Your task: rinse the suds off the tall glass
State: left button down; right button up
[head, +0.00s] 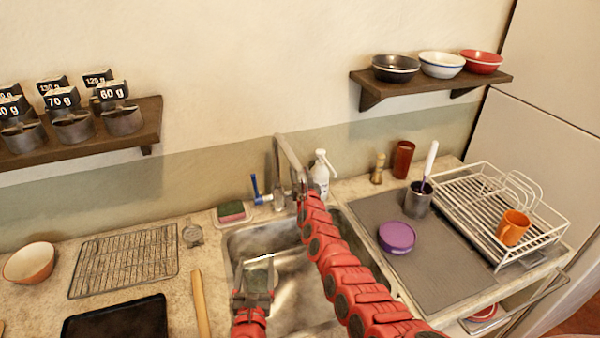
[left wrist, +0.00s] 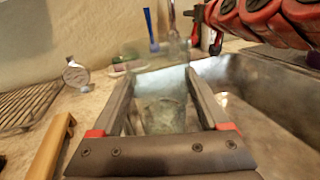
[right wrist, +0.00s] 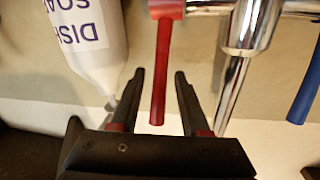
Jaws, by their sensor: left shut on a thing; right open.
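The tall glass (head: 259,272) is clear and hard to see, over the left part of the sink. My left gripper (head: 256,296) is shut on it. In the left wrist view the glass (left wrist: 163,110) stands between the fingers; I cannot make out suds on it. The chrome tap (head: 288,158) rises behind the sink, and no running water shows. In the right wrist view the tap's red handle (right wrist: 162,65) reaches between the open fingers of my right gripper (right wrist: 160,78); I cannot tell whether they touch it. The blue handle (right wrist: 306,88) is to the right.
A soap bottle (head: 320,172) stands beside the tap. A sponge (head: 232,211) lies behind the sink (head: 290,238). My right arm crosses over the sink.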

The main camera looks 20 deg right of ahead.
jog(key=shift+w, duration=0.4)
jog(key=shift+d, duration=0.1)
jog(key=shift+r, duration=0.1)
grip_shut()
dwell(1.2)
